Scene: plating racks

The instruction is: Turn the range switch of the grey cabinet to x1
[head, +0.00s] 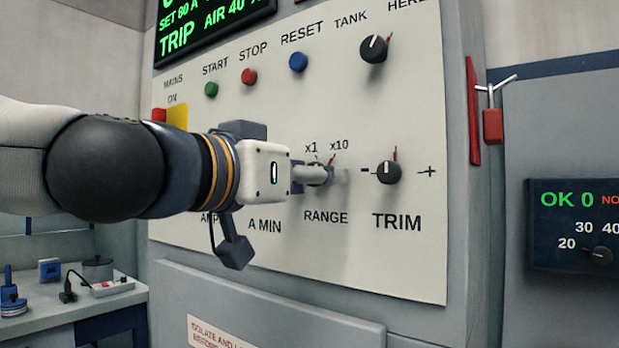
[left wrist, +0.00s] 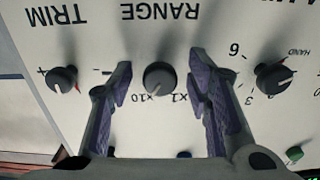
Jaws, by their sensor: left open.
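The range switch (left wrist: 160,78) is a dark round knob on the pale panel of the grey cabinet (head: 420,250), above the RANGE label in the head view. Its pointer appears to be toward x10. In the wrist view, which is upside down, the x1 (left wrist: 183,98) and x10 (left wrist: 142,99) marks show beside it. My left gripper (head: 326,174) is open; its two fingers stand on either side of the knob, with visible gaps in the wrist view. In the head view the fingers hide most of the knob. My right gripper is not in view.
The TRIM knob (head: 389,172) is close on the right, and the TANK knob (head: 374,49) is higher up. Green (head: 211,89), red (head: 249,77) and blue (head: 298,62) buttons lie above my arm. A red padlock (head: 492,126) hangs at the cabinet's right edge.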

